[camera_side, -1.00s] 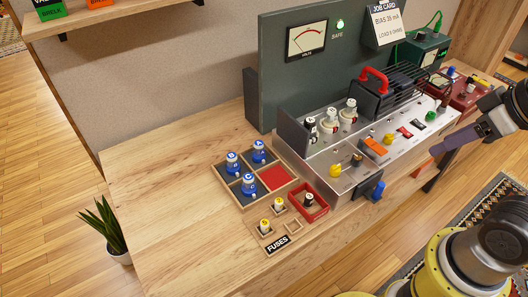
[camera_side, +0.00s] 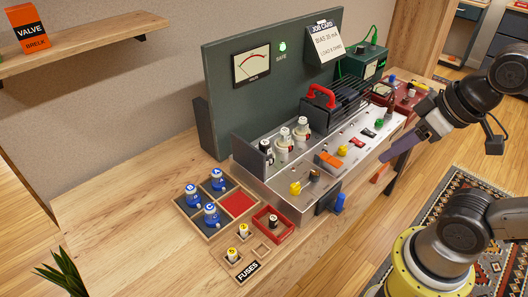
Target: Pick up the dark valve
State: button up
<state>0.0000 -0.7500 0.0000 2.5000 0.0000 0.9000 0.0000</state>
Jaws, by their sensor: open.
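Three valves with pale bodies and dark tops stand upright in a row on the metal amplifier chassis (camera_side: 285,185): a left one (camera_side: 267,150), a middle one (camera_side: 284,138) and a right one (camera_side: 302,129). At this size I cannot tell which of them is dark. Three blue valves, A (camera_side: 218,184), B (camera_side: 191,197) and C (camera_side: 211,213), stand in a wooden tray (camera_side: 181,206) in front of the chassis. My gripper (camera_side: 388,156) is open and empty by the right end of the chassis, apart from all valves. Its fingertips are small and hard to make out.
A red box (camera_side: 258,222) holds a dark-topped piece, beside a fuse rack (camera_side: 231,257). The bench's left part is clear.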

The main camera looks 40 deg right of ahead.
dwell(0.4)
jog(key=o, duration=0.5)
